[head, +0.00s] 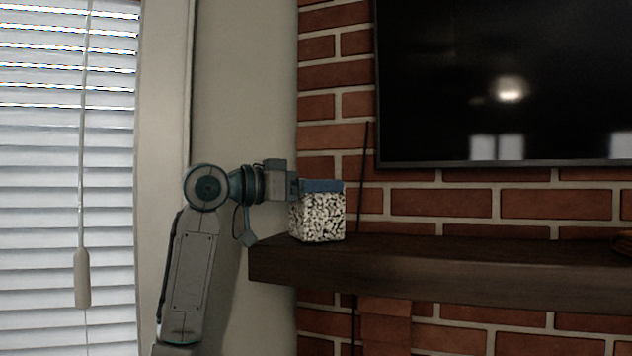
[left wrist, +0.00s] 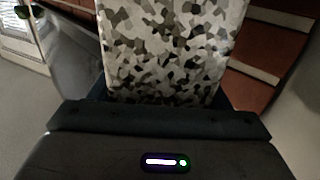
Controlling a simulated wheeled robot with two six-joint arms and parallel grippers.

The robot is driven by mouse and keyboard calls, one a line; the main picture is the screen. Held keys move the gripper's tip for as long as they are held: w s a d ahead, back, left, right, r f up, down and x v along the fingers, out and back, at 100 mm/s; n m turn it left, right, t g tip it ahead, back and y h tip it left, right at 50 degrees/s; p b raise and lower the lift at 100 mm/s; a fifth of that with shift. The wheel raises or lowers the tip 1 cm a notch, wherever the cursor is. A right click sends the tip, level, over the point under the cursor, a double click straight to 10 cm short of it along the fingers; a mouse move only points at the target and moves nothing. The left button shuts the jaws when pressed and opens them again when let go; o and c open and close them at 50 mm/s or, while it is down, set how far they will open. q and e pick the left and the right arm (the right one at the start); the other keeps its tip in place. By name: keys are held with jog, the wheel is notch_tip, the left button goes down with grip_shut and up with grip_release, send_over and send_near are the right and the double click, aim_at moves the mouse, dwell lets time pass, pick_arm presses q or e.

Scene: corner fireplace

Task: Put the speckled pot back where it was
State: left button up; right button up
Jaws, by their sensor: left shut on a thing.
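The speckled pot (head: 318,218) is a small square block with a black, white and grey pattern. It is at the left end of the dark wooden mantel (head: 440,268) and looks upright. I cannot tell whether its base touches the wood. My left gripper (head: 320,187) reaches in from the left and is shut on the pot near its top. In the left wrist view the speckled side of the pot (left wrist: 172,48) fills the upper middle, just beyond the gripper body. My right gripper is in neither view.
A brick wall (head: 440,205) rises behind the mantel, with a dark television (head: 500,80) above it. A thin dark cable (head: 364,165) runs down the bricks just right of the pot. A window with blinds (head: 40,200) is at left. The mantel's middle is clear.

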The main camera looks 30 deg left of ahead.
pick_arm(q)
jog(key=shift+d, duration=0.3)
jog(key=o, duration=0.8)
jog(key=shift+f, duration=0.2)
jog(key=shift+c, duration=0.2)
jog(key=o, duration=0.4)
jog(key=shift+a, duration=0.15)
jog(key=shift+o, duration=0.2)
jog(key=shift+r, duration=0.2)
jog(key=shift+s, duration=0.2)
jog(key=b+v, duration=0.5)
jog(key=v, duration=0.6)
jog(key=shift+s+a+b, duration=0.3)
jog(key=shift+b, duration=0.05)
